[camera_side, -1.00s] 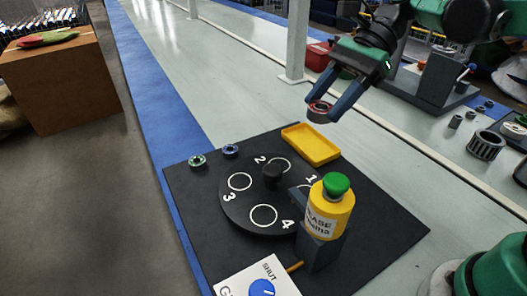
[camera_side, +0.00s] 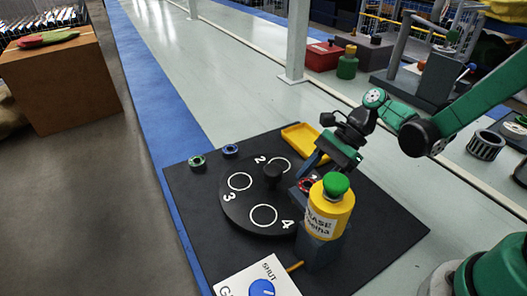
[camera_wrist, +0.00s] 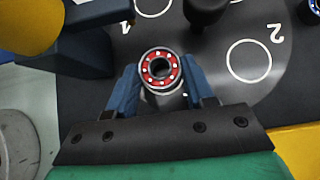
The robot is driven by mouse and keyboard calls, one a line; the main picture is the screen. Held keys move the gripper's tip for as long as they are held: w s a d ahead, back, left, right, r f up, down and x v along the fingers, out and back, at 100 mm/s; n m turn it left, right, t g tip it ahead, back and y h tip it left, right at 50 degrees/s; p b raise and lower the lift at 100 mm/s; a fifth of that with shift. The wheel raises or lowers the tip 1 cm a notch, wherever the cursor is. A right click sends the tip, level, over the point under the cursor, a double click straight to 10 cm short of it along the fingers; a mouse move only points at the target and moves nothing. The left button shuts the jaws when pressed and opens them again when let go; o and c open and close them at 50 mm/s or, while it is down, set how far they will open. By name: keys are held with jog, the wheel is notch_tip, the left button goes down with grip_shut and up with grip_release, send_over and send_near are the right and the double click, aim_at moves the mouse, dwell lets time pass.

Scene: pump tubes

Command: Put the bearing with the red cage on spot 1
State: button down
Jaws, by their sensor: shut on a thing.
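The red-caged bearing (camera_wrist: 160,70) is between the fingertips of my gripper (camera_wrist: 160,77) in the wrist view, ring face toward the camera. My gripper is shut on it. In the side view the bearing (camera_side: 306,185) is over the spot 1 area of the black turntable (camera_side: 237,212), behind the yellow grease bottle. I cannot tell whether the bearing touches the disc.
The yellow grease bottle (camera_side: 329,213) with green cap stands close to the bearing. A dark knob (camera_side: 272,174) rises from the turntable centre. Green-caged (camera_side: 197,161) and blue-caged (camera_side: 230,150) bearings lie beside it. A yellow tray (camera_side: 303,137) lies behind. Spots 2, 3 and 4 look empty.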

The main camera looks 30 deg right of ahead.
jog(key=shift+f, duration=0.3)
jog(key=shift+f, duration=0.1)
jog(key=shift+c, duration=1.6)
grip_release()
